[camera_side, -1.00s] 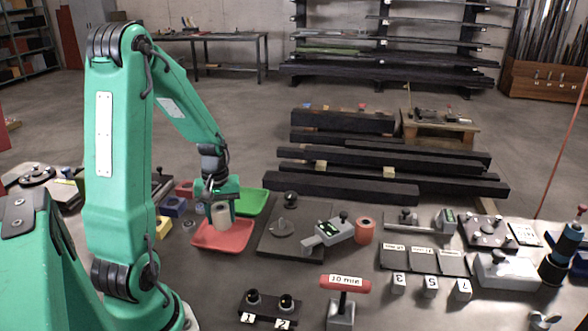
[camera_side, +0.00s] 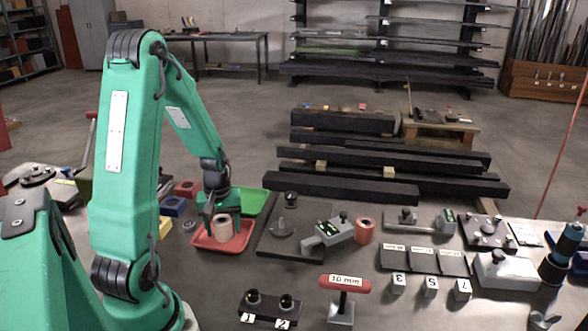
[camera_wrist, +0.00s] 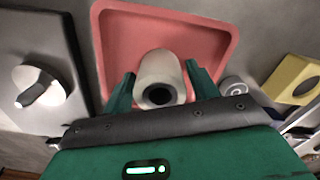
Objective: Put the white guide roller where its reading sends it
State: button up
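The white guide roller (camera_side: 224,229) stands in the red tray (camera_side: 204,241). In the wrist view the roller (camera_wrist: 160,72) shows its dark bore toward the camera, with the red tray (camera_wrist: 222,40) around it. My gripper (camera_side: 222,211) is low over the tray, its fingers on either side of the roller. In the wrist view my gripper (camera_wrist: 160,84) looks open, with narrow gaps beside the roller.
A green tray (camera_side: 254,203) lies just behind the red one. A blue block (camera_side: 172,207) and a yellow block (camera_side: 165,228) stand at left. An orange-pink roller (camera_side: 364,231) stands beside the detector.

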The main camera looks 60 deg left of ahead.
jog(key=shift+o, duration=0.3)
jog(key=shift+r, duration=0.1)
notch_tip(320, 180, up, 12)
dwell(0.8)
jog(key=shift+r, duration=0.1)
dwell(0.4)
jog(key=d+r+m+t, duration=0.2)
jog(key=d+r+m, duration=0.1)
jog(key=d, duration=0.4)
jog(key=s+d+r+m+t, duration=0.1)
jog(key=d+r+m, duration=0.3)
jog(key=d+m, duration=0.2)
jog(key=s+d+r+m+t, duration=0.1)
jog(key=d+r+m, duration=0.3)
jog(key=d, duration=0.5)
jog(key=shift+s+d+m+t, duration=0.15)
jog(key=shift+d+m+t, duration=0.15)
jog(key=shift+t, duration=0.5)
